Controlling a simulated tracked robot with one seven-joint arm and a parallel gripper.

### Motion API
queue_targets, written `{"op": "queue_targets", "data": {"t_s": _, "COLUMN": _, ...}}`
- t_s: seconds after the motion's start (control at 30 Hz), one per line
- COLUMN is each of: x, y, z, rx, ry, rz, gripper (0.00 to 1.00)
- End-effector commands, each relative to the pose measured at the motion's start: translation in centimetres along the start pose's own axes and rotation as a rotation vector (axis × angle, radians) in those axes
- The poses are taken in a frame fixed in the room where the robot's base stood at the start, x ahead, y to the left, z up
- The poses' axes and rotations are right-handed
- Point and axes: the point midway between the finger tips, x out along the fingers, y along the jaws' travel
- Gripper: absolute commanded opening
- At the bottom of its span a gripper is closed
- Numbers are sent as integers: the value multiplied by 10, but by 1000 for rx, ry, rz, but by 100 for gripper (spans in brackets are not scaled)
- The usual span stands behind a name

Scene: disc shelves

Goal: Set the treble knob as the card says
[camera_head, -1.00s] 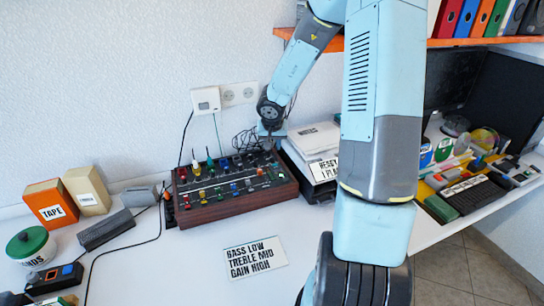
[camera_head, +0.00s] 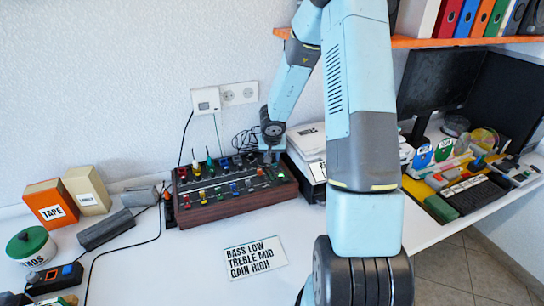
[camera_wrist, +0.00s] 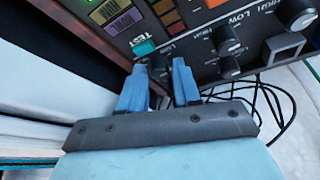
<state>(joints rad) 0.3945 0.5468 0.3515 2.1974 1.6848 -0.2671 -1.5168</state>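The card (camera_head: 256,258) lies flat on the desk in front of the mixer and reads "BASS LOW, TREBLE MID, GAIN HIGH". The mixer (camera_head: 235,212) has wooden sides and a dark panel with several coloured knobs and levers. My gripper (camera_head: 271,156) is over the mixer's back right corner. In the wrist view my gripper (camera_wrist: 159,70) points at the panel, its two blue fingers apart. A dark knob shows in the gap between the fingertips, partly hidden. Other black knobs (camera_wrist: 226,41) with "LOW" and "HIGH" marks are to the right. I cannot read which knob is treble.
A teal button (camera_wrist: 143,47) marked "TEST" is just beyond the left fingertip. An orange tape box (camera_head: 50,204) and a grey block (camera_head: 105,229) are at left. The desk around the card is clear.

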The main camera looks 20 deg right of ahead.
Motion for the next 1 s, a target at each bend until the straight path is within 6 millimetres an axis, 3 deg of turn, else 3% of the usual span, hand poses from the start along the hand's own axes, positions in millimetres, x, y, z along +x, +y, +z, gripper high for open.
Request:
{"op": "queue_targets", "data": {"t_s": 0.37, "x": 0, "y": 0, "z": 0, "rx": 0, "ry": 0, "rz": 0, "gripper": 1}}
{"op": "queue_targets", "data": {"t_s": 0.63, "x": 0, "y": -1, "z": 0, "rx": 41, "ry": 0, "rz": 18, "gripper": 0}}
{"op": "queue_targets", "data": {"t_s": 1.0, "x": 0, "y": -3, "z": 0, "rx": 350, "ry": -1, "rz": 145, "gripper": 0}}
